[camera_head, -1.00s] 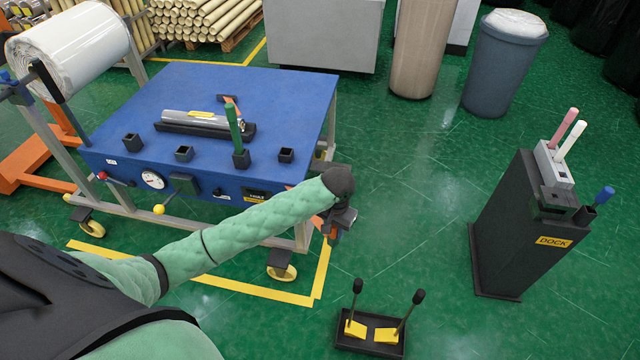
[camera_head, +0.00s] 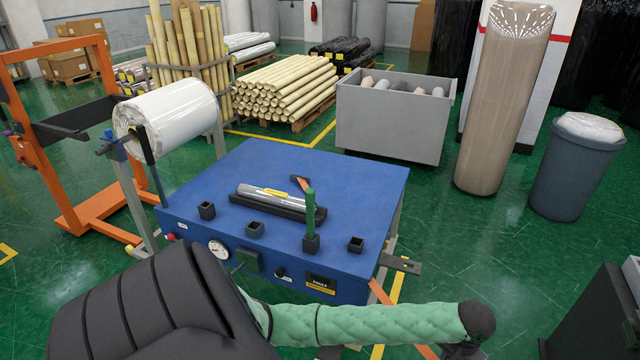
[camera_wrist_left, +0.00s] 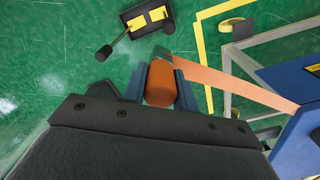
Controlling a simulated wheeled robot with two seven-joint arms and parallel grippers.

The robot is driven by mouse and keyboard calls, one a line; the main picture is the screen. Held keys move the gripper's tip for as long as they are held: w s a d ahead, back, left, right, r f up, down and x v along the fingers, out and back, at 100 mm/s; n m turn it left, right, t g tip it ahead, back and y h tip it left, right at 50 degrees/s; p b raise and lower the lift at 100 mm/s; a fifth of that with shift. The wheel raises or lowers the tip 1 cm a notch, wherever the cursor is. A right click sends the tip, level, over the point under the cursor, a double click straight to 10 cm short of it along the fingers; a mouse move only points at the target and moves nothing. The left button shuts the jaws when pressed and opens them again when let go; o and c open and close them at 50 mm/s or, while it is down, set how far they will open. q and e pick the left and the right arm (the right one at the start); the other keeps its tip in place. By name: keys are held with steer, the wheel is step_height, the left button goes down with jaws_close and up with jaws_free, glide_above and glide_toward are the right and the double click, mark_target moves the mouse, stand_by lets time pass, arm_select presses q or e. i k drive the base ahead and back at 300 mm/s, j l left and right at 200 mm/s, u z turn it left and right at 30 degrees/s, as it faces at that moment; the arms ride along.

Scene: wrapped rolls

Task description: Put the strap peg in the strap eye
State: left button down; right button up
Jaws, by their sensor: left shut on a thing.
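My left gripper (camera_wrist_left: 160,88) is shut on an orange cylinder, the strap peg (camera_wrist_left: 160,84), in the left wrist view. The peg has a dark tip, and an orange strap (camera_wrist_left: 245,88) runs from it to the blue table. In the head view the gripper (camera_head: 462,350) is at the bottom edge, right of the table and partly cut off. The strap also shows there (camera_head: 380,293). A dark flat bracket (camera_head: 398,264) juts from the table's right side, apart from the gripper; it may be the strap eye, but its opening is unclear. My right gripper is not in view.
The blue table (camera_head: 350,190) holds a wrapped roll (camera_head: 262,193), a green handle (camera_head: 310,210) and small black sockets. A blue bin (camera_head: 570,170) and a dark dock (camera_head: 590,320) stand right; green floor lies between.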

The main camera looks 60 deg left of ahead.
mark_target(255, 232)
steer(key=k+j+z, duration=0.15)
steer(key=j, duration=0.35)
steer(key=k+j+z, duration=0.1)
steer(key=k+j, duration=0.2)
steer(key=j, duration=0.15)
steer(key=k+j+z, duration=0.15)
steer(key=j, duration=0.3)
steer(key=k+j+z, duration=0.1)
steer(key=k+j, duration=0.5)
steer(key=j, duration=0.15)
steer(key=k+j, duration=0.2)
steer(key=j, duration=0.15)
steer(key=k+j, duration=0.25)
steer(key=j, duration=0.15)
steer(key=k+j, duration=0.2)
steer(key=j, duration=0.15)
